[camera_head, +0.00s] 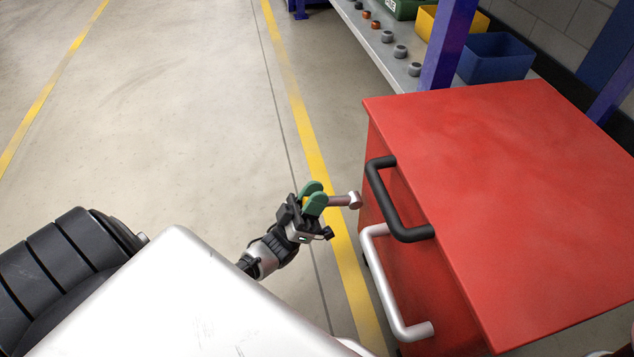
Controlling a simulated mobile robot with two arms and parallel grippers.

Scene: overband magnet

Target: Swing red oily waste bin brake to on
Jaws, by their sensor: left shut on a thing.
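The red oily waste bin (520,190) stands at the right, with a flat red lid. A black handle (384,200) and a silver handle (386,290) stick out from its left side. My left gripper (318,200), with green fingers, is left of the bin near the black handle. It is shut on a short pinkish-grey bar with a round end, which looks like the brake lever (344,200). The fingers hide the bar's left part, and I cannot tell where it joins the bin. My right gripper is out of view.
Behind the bin is a grey shelf (355,18) on blue posts, with several small grey and brown parts, a yellow bin (427,20) and a blue bin (495,58). A yellow floor line (301,110) runs beside the red bin. The floor to the left is clear.

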